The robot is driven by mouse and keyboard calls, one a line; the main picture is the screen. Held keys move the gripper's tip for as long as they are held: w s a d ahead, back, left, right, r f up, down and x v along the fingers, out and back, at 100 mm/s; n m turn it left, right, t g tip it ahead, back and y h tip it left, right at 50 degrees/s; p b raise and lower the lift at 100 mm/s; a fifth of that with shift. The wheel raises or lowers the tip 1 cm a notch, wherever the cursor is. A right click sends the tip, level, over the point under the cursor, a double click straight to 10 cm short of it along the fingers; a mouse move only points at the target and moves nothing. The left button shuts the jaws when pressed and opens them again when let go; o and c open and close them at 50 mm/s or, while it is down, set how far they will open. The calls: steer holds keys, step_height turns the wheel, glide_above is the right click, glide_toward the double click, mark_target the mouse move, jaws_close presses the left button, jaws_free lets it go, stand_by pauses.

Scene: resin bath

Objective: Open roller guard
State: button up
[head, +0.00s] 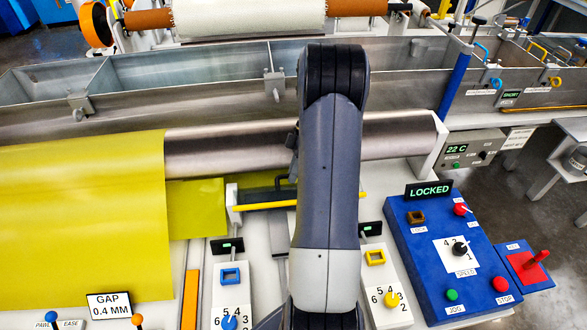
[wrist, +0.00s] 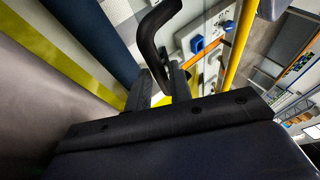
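What looks like the roller guard has a yellow edge bar (head: 262,206) and a black handle (head: 262,193), beside the long metal roller (head: 240,147). My arm hides part of it and my gripper in the head view. In the wrist view the black curved handle (wrist: 150,38) rises close at my gripper (wrist: 160,80). Its lower end shows between the two fingers, which stand apart; I cannot tell whether they press on it. The yellow bar (wrist: 238,45) runs to the right of them. The blue control panel (head: 430,250) carries a sign (head: 429,191) reading LOCKED.
A yellow sheet (head: 80,220) covers the left side. Metal troughs (head: 190,70) lie behind the roller. Small levers and dials, including a yellow dial (head: 391,299) and a blue dial (head: 229,322), stand in front, near my arm.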

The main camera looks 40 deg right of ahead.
steer(key=shift+o, duration=1.3)
steer(key=shift+r, duration=0.2)
steer(key=shift+r, duration=0.1)
steer(key=b+v, duration=0.1)
steer(key=v, duration=0.9)
steer(key=shift+d+r, duration=0.2)
steer(key=shift+d, duration=0.1)
